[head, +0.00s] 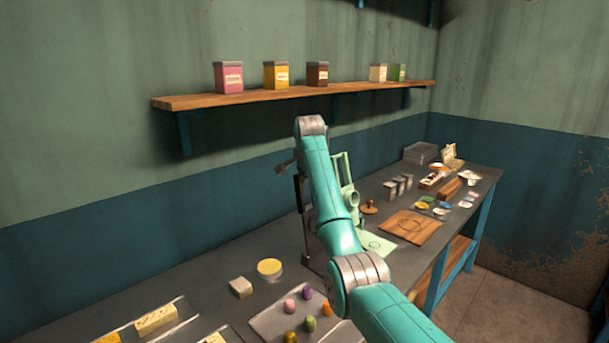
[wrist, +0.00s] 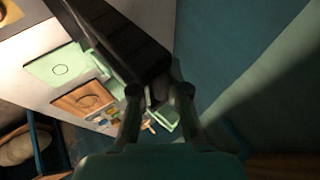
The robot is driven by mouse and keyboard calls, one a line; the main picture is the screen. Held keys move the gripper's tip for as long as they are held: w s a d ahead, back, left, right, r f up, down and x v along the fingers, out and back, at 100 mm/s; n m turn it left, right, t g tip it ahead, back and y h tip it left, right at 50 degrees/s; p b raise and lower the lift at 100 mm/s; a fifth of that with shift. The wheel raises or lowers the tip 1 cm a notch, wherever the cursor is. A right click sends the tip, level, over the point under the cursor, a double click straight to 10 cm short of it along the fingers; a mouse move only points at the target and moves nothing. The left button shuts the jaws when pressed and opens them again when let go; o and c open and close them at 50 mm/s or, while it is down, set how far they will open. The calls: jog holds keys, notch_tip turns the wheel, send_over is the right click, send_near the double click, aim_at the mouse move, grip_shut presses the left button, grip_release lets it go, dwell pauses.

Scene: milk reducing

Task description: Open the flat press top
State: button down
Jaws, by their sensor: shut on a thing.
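My gripper (wrist: 158,92) is shut in the wrist view, with its fingers on either side of a small greyish part. A long dark slab (wrist: 125,40) lies just beyond the fingertips. I cannot tell for sure that this is the flat press top. In the head view, a dark upright stand (head: 305,222) shows left of my arm, on the bench, and my arm hides much of it. My gripper's fingers are mostly hidden there. A light green frame (head: 347,178) stands just right of my arm, above a pale green plate (head: 378,244) marked with a circle.
The grey bench (head: 215,300) runs along the wall. A wooden board (head: 412,227) lies right of the green plate. A yellow-topped round tin (head: 270,268) and several coloured pegs (head: 308,293) are in front. A wall shelf (head: 300,94) with tins hangs above my arm.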

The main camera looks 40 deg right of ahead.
jog(key=shift+w, duration=0.35)
jog(key=c, duration=1.2)
grip_release()
jog(key=shift+o, duration=0.2)
jog(key=v, duration=1.2)
jog(key=shift+f, duration=0.1)
